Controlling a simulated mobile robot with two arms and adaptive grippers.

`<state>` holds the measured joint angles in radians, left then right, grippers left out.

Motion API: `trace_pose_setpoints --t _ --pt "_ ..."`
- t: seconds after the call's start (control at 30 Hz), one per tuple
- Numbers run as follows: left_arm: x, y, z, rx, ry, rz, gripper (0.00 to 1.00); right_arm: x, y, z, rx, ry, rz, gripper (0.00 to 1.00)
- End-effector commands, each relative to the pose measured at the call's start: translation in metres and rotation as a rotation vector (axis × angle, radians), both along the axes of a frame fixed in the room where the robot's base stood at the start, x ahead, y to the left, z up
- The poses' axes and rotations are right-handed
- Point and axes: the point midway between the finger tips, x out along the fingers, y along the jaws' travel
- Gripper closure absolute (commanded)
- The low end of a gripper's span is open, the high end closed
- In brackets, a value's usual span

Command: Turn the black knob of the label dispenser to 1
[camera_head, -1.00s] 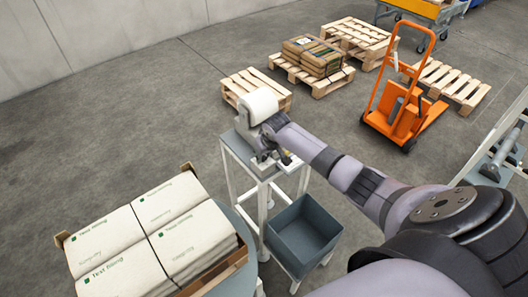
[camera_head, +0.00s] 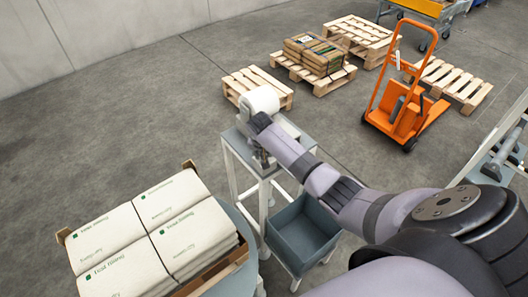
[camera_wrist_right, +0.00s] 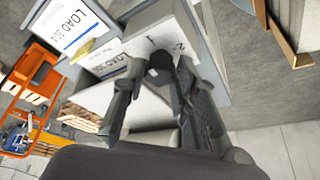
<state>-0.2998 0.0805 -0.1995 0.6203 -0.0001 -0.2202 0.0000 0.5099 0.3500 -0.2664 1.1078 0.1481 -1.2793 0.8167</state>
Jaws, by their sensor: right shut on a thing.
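The label dispenser, with its white roll (camera_head: 262,101), stands on a small grey table in the head view; my right arm hides much of it. In the right wrist view its pale face (camera_wrist_right: 150,42) carries the marks 1 and 2. The black knob (camera_wrist_right: 160,62) sits below these marks, between the fingers of my right gripper (camera_wrist_right: 160,76), which is shut on it. The fingers hide most of the knob, so I cannot tell which mark it points to. My left gripper is not in view.
A grey bin (camera_head: 303,232) sits low beside the dispenser table (camera_head: 236,142). A box of white sacks (camera_head: 150,235) stands at the lower left. An orange lift truck (camera_head: 405,105) and wooden pallets (camera_head: 465,82) stand farther back. Floor at the left is clear.

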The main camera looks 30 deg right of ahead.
Motion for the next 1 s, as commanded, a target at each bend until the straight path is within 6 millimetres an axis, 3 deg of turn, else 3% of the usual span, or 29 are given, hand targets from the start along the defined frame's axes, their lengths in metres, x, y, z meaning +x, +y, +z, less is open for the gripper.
trace_pose_setpoints --t 0.37,0.4,0.5,0.83,1.0 --pt "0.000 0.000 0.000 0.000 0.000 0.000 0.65 0.002 -0.001 0.003 -0.002 -0.008 -0.004 1.00" --pt "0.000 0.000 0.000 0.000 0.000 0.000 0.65 0.002 -0.001 0.003 -0.002 -0.008 -0.003 0.72" --pt "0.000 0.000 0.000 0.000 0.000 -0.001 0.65 0.002 -0.001 0.003 -0.002 -0.006 -0.003 0.65" --pt "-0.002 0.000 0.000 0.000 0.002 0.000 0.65 0.000 0.000 0.002 -0.001 -0.002 -0.002 0.65" --pt "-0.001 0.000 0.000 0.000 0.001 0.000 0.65 -0.004 0.004 0.016 -0.001 -0.003 -0.001 0.65"
